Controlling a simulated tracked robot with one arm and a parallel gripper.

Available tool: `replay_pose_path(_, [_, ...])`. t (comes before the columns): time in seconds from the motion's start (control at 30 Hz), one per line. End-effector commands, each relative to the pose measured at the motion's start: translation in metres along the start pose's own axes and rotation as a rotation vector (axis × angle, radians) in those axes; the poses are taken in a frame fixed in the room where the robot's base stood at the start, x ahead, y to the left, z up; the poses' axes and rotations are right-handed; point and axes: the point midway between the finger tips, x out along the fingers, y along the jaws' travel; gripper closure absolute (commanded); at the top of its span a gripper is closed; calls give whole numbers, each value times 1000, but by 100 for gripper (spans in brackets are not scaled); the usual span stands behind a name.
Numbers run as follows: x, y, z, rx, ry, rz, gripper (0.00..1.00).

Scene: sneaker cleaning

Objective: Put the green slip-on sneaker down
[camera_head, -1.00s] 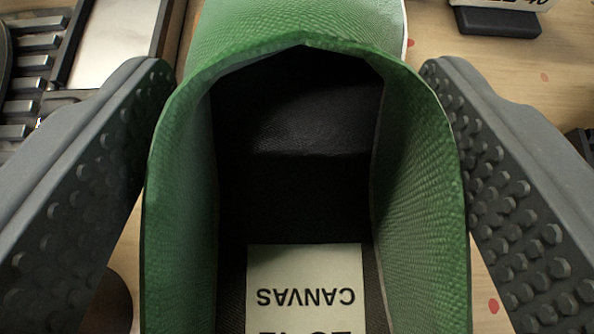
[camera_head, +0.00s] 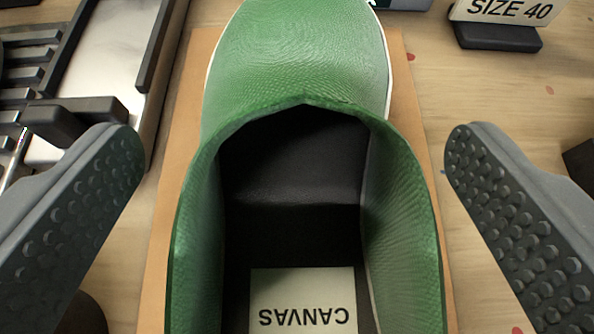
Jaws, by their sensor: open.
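The green slip-on sneaker (camera_head: 300,60) is in the middle of the view, its toe pointing away from me and its dark opening facing me. A pale label inside reads "CANVAS", upside down. The sneaker rests on a tan board or mat (camera_head: 408,115) on the wooden table. My gripper (camera_head: 297,150) is open, with one studded dark finger on each side of the sneaker and a visible gap on both sides. The heel is cut off by the bottom edge of the view.
A black-and-silver rack or tray (camera_head: 120,60) stands at the left. A "SIZE 40" sign (camera_head: 505,15) on a dark base is at the top right. A dark object (camera_head: 580,165) is at the right edge. Bare wooden table (camera_head: 500,90) shows on the right.

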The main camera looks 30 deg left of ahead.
Motion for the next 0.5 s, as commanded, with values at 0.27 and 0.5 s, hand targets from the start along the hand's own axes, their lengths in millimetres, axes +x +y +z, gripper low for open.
replay_pose_path(0.27, [-42, 0, -2, 1, 1, 0, 12])
replay_pose_path(0.5, [-76, 1, 0, 0, -2, 1, 12])
